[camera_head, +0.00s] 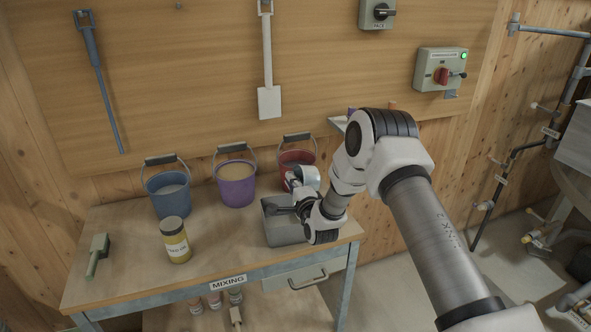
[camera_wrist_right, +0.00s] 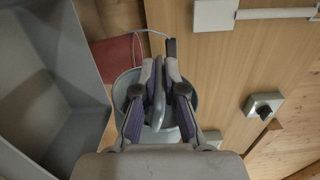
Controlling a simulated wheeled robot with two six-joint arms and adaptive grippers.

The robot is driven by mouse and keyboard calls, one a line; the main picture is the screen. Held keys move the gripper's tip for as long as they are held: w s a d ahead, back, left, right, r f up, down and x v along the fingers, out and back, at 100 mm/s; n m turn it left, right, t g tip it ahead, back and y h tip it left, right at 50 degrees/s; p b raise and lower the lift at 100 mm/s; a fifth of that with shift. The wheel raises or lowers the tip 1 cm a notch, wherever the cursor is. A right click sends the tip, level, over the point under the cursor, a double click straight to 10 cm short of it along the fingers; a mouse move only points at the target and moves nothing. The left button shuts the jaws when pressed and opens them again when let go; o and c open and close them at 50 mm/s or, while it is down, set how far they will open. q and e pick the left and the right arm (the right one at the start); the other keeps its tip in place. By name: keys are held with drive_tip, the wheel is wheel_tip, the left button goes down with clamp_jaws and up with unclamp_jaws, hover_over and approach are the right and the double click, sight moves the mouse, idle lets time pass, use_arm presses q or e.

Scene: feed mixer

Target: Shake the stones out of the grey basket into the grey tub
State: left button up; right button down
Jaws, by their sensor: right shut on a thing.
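The grey tub (camera_head: 285,234) is an open box at the right end of the bench, and it fills the left side of the right wrist view (camera_wrist_right: 50,100). The basket (camera_head: 308,177) shows partly behind my arm, in front of the red bucket. It looks tilted; its inside is hidden, and I see no stones. My left gripper is not in view.
Blue (camera_head: 168,194), purple (camera_head: 237,185) and red (camera_head: 297,159) buckets stand along the back of the bench. The red one is close to the basket. A yellow jar (camera_head: 175,240) and a green brush (camera_head: 97,254) are at the left. The bench front between jar and tub is clear.

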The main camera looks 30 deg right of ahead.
use_arm(q)
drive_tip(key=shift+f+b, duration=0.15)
drive_tip(key=shift+b, duration=0.55)
use_arm(e)
drive_tip(key=f+n, duration=0.1)
drive_tip(key=n, duration=0.4)
drive_tip(key=a+f+n, duration=0.1)
drive_tip(key=n, duration=0.4)
drive_tip(key=a+f+n, duration=0.1)
drive_tip(key=n, duration=0.4)
drive_tip(key=shift+w+a+f+n, duration=0.15)
drive_tip(key=shift+w+f+n, duration=0.15)
drive_tip(key=shift+f+n, duration=0.1)
